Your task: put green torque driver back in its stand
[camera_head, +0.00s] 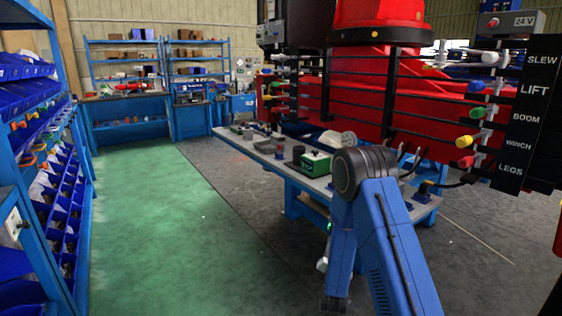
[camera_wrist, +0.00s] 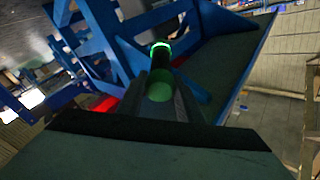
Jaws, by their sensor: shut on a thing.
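The green torque driver (camera_wrist: 160,86) is between my gripper's fingers (camera_wrist: 162,88) in the wrist view. Its green end faces the camera, and a bright green ring shows on its dark far part. My gripper is shut on it. In the head view my blue arm hides most of the gripper, low in front of the bench; a small green spot there may be the driver. Small blue stands sit on the grey bench (camera_head: 233,147), one at the near right end with a yellow-and-black tool (camera_head: 424,189). I cannot tell which stand is the green driver's.
Blue bin shelves (camera_head: 35,140) line the left. The green floor (camera_head: 150,220) is clear. Blue framework is close in the wrist view.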

